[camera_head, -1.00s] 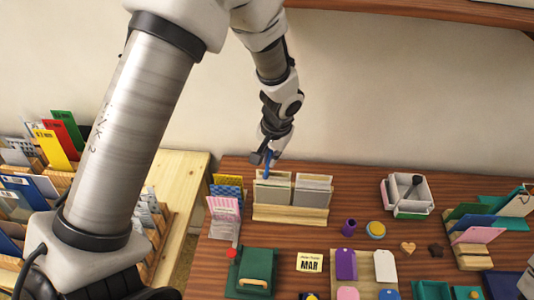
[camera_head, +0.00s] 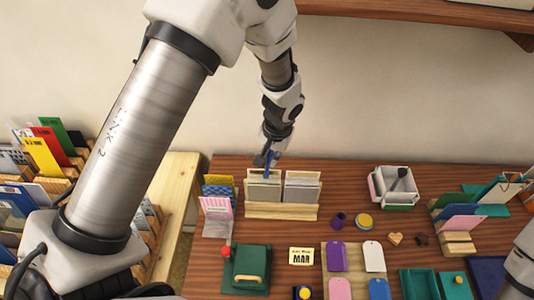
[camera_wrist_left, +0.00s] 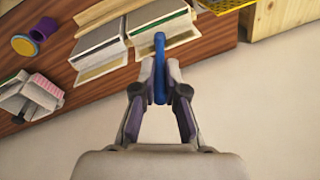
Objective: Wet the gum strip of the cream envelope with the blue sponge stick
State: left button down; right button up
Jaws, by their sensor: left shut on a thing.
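My left gripper (camera_head: 267,157) is shut on the blue sponge stick (camera_head: 266,171), above the left half of a wooden envelope holder (camera_head: 280,212). In the left wrist view, the gripper (camera_wrist_left: 160,73) grips the blue stick (camera_wrist_left: 159,48), whose far end overlaps the near edge of one envelope stack. A pale cream envelope (camera_head: 264,190) appears to stand in the holder's left half; its gum strip is too small to make out. I cannot tell whether the stick touches it. My right gripper is out of view.
Grey-white envelopes (camera_head: 301,187) fill the holder's right half. Yellow and pink cards (camera_head: 217,206) stand to its left. A purple cup (camera_head: 338,219) and a round yellow-topped tin (camera_head: 364,221) are to its right. A white tray (camera_head: 403,206) stands farther right.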

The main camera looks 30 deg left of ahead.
pick_arm(q)
jog(key=shift+w+d, duration=0.15)
jog(key=shift+d, duration=0.1)
jog(key=shift+w+d+p, duration=0.25)
jog(key=shift+d+p, duration=0.25)
jog(key=shift+d, duration=0.05)
jog(key=shift+w+d+p, duration=0.25)
jog(key=shift+d+p, duration=0.25)
jog(key=shift+s+r, duration=0.1)
jog(key=shift+s, duration=0.05)
jog(key=s+d+r+p, duration=0.3)
jog(key=s+r+p, duration=0.2)
jog(key=s+p, duration=0.1)
jog(key=shift+p, duration=0.65)
jog(key=shift+f, duration=0.1)
dwell(0.4)
